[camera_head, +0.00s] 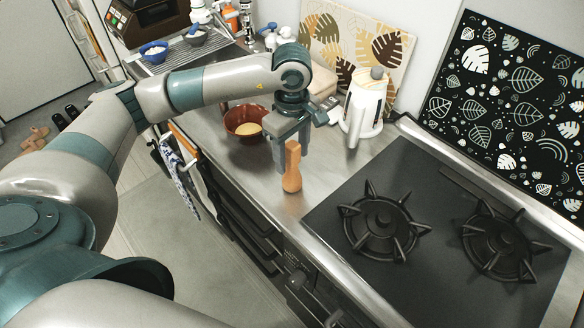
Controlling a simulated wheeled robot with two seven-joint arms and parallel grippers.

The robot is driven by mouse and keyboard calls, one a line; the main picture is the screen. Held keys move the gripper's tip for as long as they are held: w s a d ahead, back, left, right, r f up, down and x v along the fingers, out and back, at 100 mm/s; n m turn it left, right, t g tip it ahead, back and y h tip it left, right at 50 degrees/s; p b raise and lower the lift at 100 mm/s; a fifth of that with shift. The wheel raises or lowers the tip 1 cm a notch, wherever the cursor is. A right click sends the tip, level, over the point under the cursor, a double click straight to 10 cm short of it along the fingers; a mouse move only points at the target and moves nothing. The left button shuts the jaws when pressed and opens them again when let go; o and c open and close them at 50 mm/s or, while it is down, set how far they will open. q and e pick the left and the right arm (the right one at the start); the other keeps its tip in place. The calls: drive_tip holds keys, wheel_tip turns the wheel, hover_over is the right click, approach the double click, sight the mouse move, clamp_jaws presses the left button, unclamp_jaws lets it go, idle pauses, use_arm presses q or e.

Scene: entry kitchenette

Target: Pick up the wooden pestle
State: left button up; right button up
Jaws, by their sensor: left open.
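The wooden pestle (292,178) stands upright on the steel counter (330,155), close to its front edge and left of the stove. It is orange-brown, with its thick end down. My left gripper (292,157) points down at the pestle's upper part, with its fingers apart. The pestle's top shows in the gap between the fingers, in front of the far one. I cannot tell whether either finger touches it. My right gripper is not in view.
A red-brown bowl (237,117) with something pale inside sits behind and left of the pestle. A white kettle (362,108) stands behind and right. The black gas stove (440,190) lies to the right. Patterned boards lean along the wall.

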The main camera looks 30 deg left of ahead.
use_arm(q)
drive_tip(key=shift+f, duration=0.7)
clamp_jaws()
drive_tip(key=shift+r, duration=0.1)
